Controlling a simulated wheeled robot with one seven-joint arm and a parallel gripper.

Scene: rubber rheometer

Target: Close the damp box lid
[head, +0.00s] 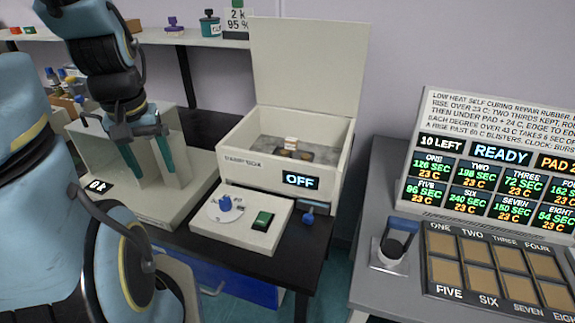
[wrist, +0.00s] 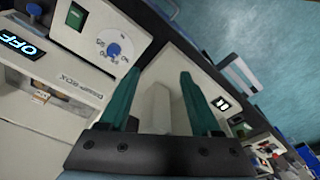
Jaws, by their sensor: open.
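The damp box (head: 238,149) is a white box on the dark bench, its display reading OFF. Its lid (head: 308,67) stands upright, open, at the back of the box. Inside the box is a small orange-and-white item on a grey floor. My gripper (head: 150,172) is left of the box, pointing down with teal fingers apart and empty, over or in front of the white machine beside it. In the wrist view my gripper (wrist: 155,105) shows both fingers spread with nothing between them. The damp box front (wrist: 60,92) shows at the left of that view.
A control panel (head: 208,232) with a blue knob and green button sits before the box. The white machine (head: 95,160) stands at left. A shelf runs behind.

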